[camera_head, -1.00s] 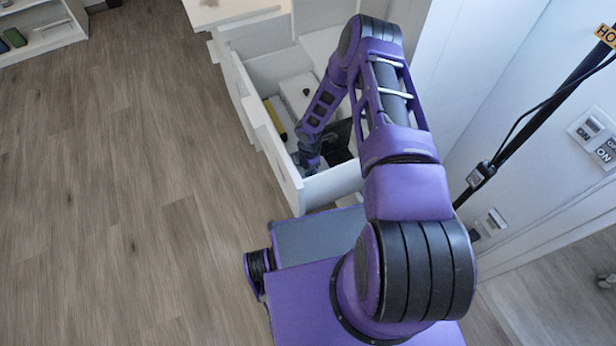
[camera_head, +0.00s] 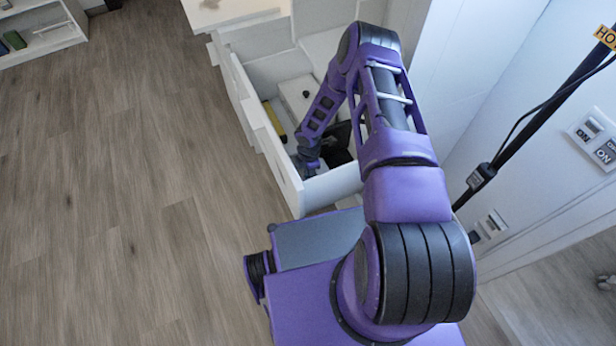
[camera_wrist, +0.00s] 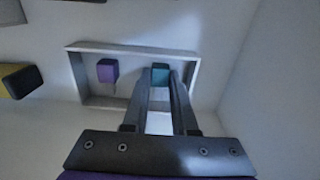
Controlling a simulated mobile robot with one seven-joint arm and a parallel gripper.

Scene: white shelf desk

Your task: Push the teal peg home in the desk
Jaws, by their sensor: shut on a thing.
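The teal peg (camera_wrist: 160,74) stands in a shallow white tray with a raised rim (camera_wrist: 130,50) in the wrist view. My gripper (camera_wrist: 161,80) reaches into the tray with its two dark fingers on either side of the teal peg, shut on it. The fingers cover the peg's lower part, so I cannot tell how deep it sits. A purple peg (camera_wrist: 108,70) stands to the left in the same tray, apart from my fingers. In the head view my arm reaches down into an open white drawer (camera_head: 276,148), and the teal peg is hidden there.
A yellow and black block (camera_wrist: 18,82) lies left of the tray. In the head view, a yellow item (camera_head: 274,120), a white box (camera_head: 301,97) and a dark object (camera_head: 338,140) are in the drawer. The drawer walls stand close around my wrist. The wooden floor at left is clear.

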